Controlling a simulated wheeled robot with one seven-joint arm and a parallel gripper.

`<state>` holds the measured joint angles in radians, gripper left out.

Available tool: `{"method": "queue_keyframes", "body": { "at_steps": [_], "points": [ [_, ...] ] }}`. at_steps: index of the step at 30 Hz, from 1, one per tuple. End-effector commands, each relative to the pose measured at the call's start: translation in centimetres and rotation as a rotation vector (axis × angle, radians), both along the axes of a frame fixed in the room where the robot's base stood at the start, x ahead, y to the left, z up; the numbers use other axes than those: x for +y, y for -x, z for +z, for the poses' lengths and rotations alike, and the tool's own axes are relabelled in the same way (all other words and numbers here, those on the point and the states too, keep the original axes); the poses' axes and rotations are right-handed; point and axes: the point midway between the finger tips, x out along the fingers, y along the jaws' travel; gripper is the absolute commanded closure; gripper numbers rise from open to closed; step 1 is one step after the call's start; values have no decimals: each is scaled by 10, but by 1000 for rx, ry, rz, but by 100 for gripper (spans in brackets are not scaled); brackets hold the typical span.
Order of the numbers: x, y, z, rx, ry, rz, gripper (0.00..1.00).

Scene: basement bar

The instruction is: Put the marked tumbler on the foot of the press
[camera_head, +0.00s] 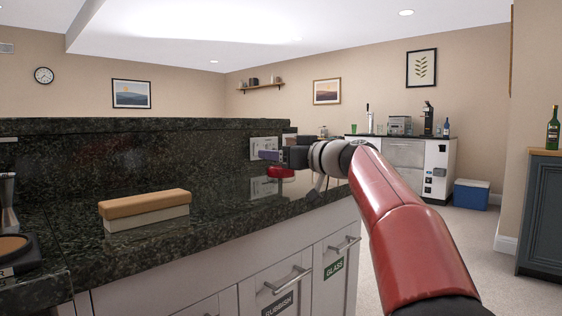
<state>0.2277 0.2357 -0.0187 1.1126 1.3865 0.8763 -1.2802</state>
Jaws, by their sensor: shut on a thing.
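My gripper (272,155) reaches left over the dark granite counter, at the end of my red arm. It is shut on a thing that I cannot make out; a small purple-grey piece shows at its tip. A red object (281,172) shows just below the gripper, at the counter; I cannot tell whether they touch. A dark upright device with a lever (428,118) stands on the far white cabinet and may be the press; its foot is too small to make out. I cannot identify the marked tumbler or its mark.
A tan-topped white block (146,208) lies on the granite counter (215,205). The far cabinet (405,155) holds several items. A blue cooler (471,194) stands beside it on open carpet.

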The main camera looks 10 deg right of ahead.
Motion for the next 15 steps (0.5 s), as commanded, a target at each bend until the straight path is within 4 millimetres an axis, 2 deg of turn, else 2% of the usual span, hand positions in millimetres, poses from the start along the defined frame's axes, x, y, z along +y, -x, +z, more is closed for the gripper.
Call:
{"method": "queue_keyframes", "body": {
  "at_steps": [1, 15],
  "points": [
    [0, 0, 10, -4, 2, 0, 72],
    [0, 0, 77, -3, 0, 1, 72]
  ]
}}
